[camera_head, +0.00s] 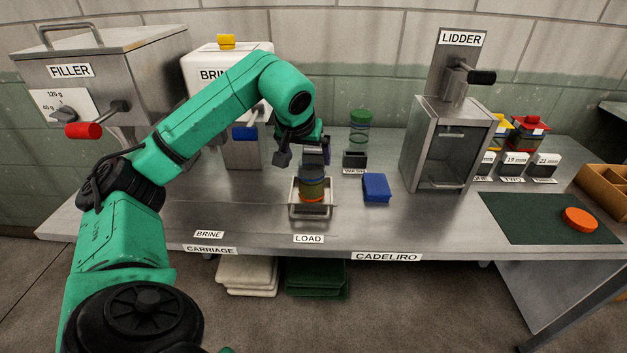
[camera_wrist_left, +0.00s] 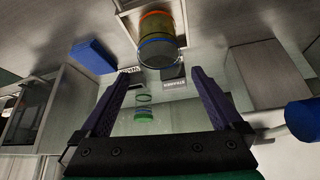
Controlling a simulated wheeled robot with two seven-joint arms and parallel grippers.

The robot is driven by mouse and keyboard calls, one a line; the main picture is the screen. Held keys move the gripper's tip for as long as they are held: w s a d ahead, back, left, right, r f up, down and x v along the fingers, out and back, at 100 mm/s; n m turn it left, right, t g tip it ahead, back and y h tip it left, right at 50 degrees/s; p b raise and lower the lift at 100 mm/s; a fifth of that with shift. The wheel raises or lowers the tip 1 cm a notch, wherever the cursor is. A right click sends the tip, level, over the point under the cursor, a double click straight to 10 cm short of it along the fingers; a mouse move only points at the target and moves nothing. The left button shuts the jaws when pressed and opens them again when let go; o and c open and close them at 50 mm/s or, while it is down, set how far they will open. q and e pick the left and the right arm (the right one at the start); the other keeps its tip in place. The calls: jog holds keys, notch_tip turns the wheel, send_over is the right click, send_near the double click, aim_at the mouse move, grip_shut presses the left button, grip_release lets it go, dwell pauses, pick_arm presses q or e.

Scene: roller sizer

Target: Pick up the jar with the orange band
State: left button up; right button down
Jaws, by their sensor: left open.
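The jar with the orange band (camera_head: 312,190) stands in a metal tray-like holder (camera_head: 296,211) behind the LOAD label. It is clear, with an orange band low down and a blue band higher up; it also shows in the left wrist view (camera_wrist_left: 161,33), upside down. My left gripper (camera_head: 305,155) is open above and just behind the jar's top, partly hiding it. In the left wrist view its two fingers (camera_wrist_left: 160,74) are spread apart, with the jar beyond their tips and nothing between them. My right gripper is not in view.
A blue sponge-like block (camera_head: 376,187) lies right of the holder. A green-lidded jar (camera_head: 360,127) stands behind the WASH label. The lidder (camera_head: 446,140) is at right, the filler (camera_head: 100,75) at left. An orange disc (camera_head: 579,220) lies on a dark green mat (camera_head: 515,222).

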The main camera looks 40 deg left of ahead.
aim_at(308, 162)
pick_arm(q)
jog(key=p+x, duration=0.2)
jog(key=x, duration=0.7)
jog(key=shift+w+f, duration=0.25)
jog(key=shift+w, duration=0.05)
jog(key=shift+a+f, duration=0.1)
jog(key=shift+f, duration=0.15)
jog(key=shift+w+f, duration=0.1)
jog(key=c, duration=1.5)
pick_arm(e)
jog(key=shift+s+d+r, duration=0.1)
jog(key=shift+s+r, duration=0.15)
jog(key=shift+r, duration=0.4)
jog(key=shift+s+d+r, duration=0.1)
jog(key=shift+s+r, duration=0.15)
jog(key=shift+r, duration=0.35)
